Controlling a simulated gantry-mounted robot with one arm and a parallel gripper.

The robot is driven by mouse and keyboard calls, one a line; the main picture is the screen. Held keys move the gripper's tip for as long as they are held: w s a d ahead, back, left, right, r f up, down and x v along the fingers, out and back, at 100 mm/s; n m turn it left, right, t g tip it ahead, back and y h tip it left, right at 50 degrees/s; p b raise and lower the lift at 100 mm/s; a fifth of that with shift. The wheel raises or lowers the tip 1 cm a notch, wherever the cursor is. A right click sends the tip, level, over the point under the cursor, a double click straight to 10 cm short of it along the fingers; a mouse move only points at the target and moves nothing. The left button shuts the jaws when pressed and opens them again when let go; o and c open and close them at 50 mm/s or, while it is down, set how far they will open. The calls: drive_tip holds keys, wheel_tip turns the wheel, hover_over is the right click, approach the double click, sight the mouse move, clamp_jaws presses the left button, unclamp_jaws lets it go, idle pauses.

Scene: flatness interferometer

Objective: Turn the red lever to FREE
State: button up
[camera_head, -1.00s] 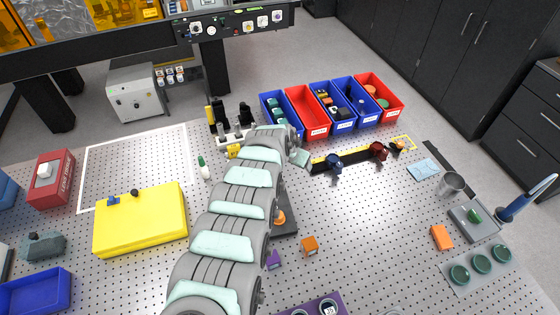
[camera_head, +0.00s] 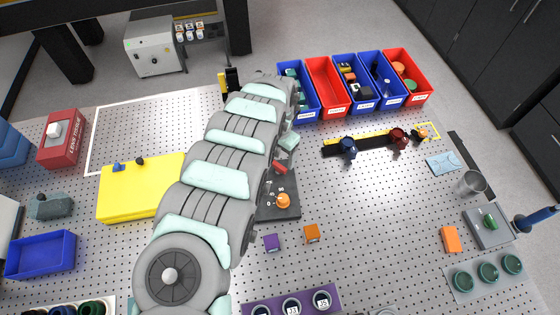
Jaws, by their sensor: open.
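A dark grey panel (camera_head: 285,214) lies on the perforated table, partly covered by my arm. A small red part (camera_head: 280,168), which looks like the red lever, shows at its upper end beside my arm. An orange knob (camera_head: 283,201) stands on the panel below it, with small pale markings nearby that are too small to read. My arm arches up from the bottom and bends over near the bins. Its far end comes down behind its own links, so my gripper's fingers are hidden. I cannot tell whether they touch the lever.
Red and blue bins (camera_head: 325,88) stand at the back. A dark rail (camera_head: 372,143) with blue and dark red knobs lies right of my arm. Purple (camera_head: 271,242) and orange (camera_head: 312,233) blocks sit below the panel. A yellow case (camera_head: 130,190) is at left. The table's middle right is clear.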

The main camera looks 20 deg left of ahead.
sight(280, 165)
drive_tip(key=shift+f, duration=2.55)
drive_tip(key=shift+c, duration=0.6)
drive_tip(key=c, duration=1.3)
drive_tip(key=shift+o, duration=0.2)
